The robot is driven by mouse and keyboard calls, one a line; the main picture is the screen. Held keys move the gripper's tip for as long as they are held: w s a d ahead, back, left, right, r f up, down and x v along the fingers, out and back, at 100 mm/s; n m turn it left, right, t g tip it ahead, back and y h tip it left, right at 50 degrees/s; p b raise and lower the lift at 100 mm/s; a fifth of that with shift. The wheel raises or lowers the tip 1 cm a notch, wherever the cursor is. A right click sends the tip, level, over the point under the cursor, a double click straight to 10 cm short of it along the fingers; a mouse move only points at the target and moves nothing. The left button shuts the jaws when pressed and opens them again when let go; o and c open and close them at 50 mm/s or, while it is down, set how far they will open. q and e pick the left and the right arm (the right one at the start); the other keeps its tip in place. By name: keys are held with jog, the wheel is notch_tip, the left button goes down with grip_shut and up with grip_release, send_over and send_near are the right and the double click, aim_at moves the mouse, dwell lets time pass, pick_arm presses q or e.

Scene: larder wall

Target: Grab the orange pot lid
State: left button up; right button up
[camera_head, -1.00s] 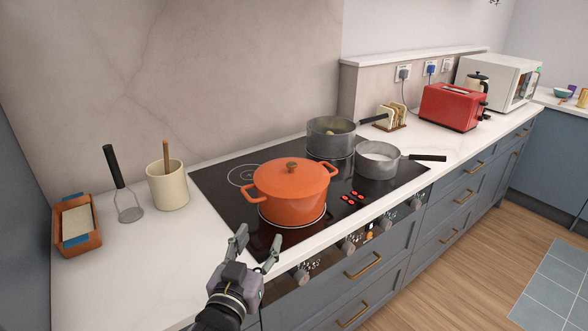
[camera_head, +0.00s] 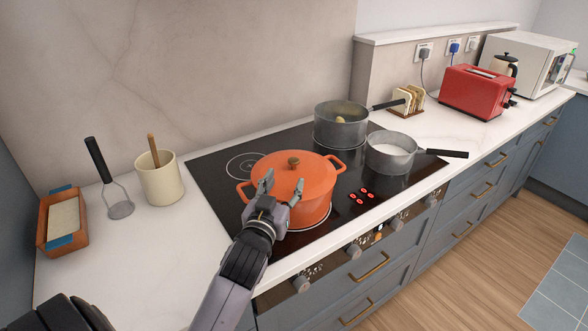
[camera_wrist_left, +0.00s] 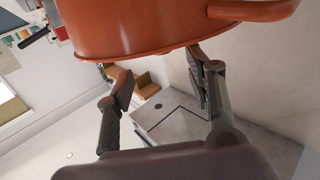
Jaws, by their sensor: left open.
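The orange pot lid (camera_head: 312,169) sits on the orange pot (camera_head: 318,213), with a brown knob (camera_head: 294,161) at its centre. The pot stands on the black hob's front burner. My left gripper (camera_head: 282,183) is open and empty, in front of the pot and overlapping its near side and the lid's near edge in the head view. In the left wrist view its two fingers (camera_wrist_left: 160,85) stand apart, with the orange pot (camera_wrist_left: 145,25) filling the top beyond them. I cannot tell whether a finger touches the pot. My right gripper is not in view.
Two grey saucepans, one at the back (camera_head: 341,133) and one to the right (camera_head: 389,160), share the hob (camera_head: 215,173) with the pot. Counter between is bare.

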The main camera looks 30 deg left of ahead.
aim_at(292, 163)
pick_arm(q)
jog(key=shift+x, duration=1.2)
jog(key=p+x, duration=0.1)
jog(key=x, duration=0.3)
jog(key=shift+w+a+r+p, duration=0.2)
jog(key=shift+r+p, duration=0.05)
jog(key=shift+p, duration=0.15)
jog(key=shift+w+a+f, duration=0.1)
jog(key=shift+w, duration=0.2)
jog(key=shift+s, duration=0.1)
jog(key=shift+c, duration=0.9)
grip_shut()
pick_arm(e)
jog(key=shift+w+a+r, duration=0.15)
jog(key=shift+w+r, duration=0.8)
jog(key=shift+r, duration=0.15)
